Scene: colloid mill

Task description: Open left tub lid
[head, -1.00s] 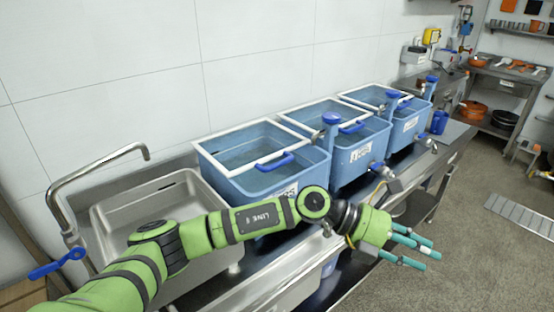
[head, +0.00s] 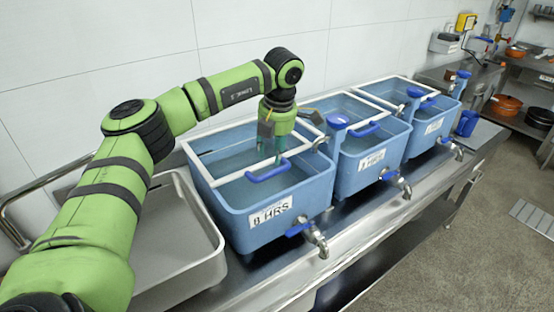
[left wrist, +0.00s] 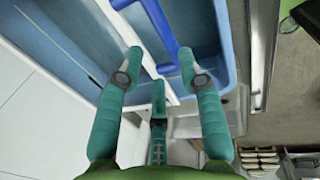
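The left tub (head: 250,222) is blue with a white "8 HRS" label. Its lid, a clear panel in a white frame (head: 228,178), lies flat on top. The lid's blue handle (head: 262,174) is near the front edge. My left gripper (head: 272,148) points down over this lid, its fingertips close beside the handle. The left wrist view shows its three teal fingers (left wrist: 160,68) spread apart, with blue bars (left wrist: 162,28) and a white frame strip just beyond the tips. Contact with the handle cannot be told. My right gripper is not in view.
Two more blue tubs with lids, a middle one (head: 360,170) and a right one (head: 432,128), stand to the right. A tap (head: 316,238) juts from the left tub's front. A steel sink (head: 170,245) is on the left. A tiled wall (head: 130,45) rises behind.

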